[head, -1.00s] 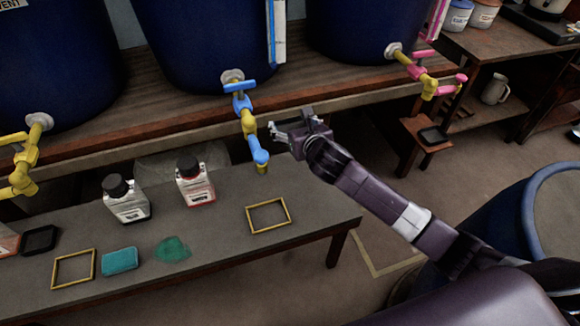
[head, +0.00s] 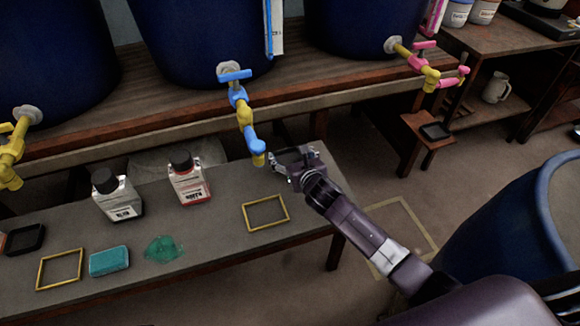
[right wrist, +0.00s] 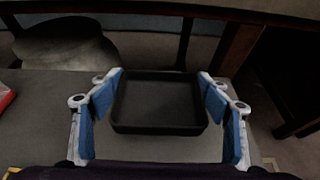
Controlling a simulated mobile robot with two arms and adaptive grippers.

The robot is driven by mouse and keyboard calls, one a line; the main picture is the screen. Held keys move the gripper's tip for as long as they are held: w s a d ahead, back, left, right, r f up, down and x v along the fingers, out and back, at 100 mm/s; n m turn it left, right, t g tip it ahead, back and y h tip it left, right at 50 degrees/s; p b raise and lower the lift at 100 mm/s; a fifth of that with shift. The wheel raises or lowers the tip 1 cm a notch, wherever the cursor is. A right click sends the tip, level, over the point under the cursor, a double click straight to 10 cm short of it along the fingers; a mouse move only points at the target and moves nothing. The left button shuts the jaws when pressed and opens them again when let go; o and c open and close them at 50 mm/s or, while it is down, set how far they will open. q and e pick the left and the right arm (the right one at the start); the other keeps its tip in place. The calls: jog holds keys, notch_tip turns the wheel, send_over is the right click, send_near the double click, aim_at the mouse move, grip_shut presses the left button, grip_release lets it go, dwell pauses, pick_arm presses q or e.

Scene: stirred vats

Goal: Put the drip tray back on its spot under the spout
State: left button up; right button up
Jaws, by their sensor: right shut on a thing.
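My right gripper (head: 293,157) is just right of the blue and yellow spout (head: 257,157), above the bench. In the right wrist view, a square black drip tray (right wrist: 160,129) sits level between the blue finger pads, which are shut on its sides. Its inside looks empty. In the head view the gripper mostly hides this tray. A yellow square outline (head: 247,219) lies on the bench in front of the blue spout, with nothing in it. My left gripper is not in view.
Two bottles (head: 117,197) (head: 187,180), a teal sponge (head: 109,261), a green puddle (head: 164,249), another yellow outline (head: 41,275) and a second black tray (head: 24,239) are on the bench (head: 208,232). Another dark tray (head: 436,131) is on a stool at right.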

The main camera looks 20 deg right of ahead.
jog(key=shift+f, duration=0.55)
notch_tip(320, 180, down, 4)
jog(key=shift+r+b, duration=0.25)
jog(key=shift+b, duration=0.7)
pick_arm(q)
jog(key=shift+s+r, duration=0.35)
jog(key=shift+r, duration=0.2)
pick_arm(e)
jog(key=shift+r, duration=0.1)
jog(key=o, duration=1.2)
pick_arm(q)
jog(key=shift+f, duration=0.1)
pick_arm(e)
jog(key=shift+o, duration=0.2)
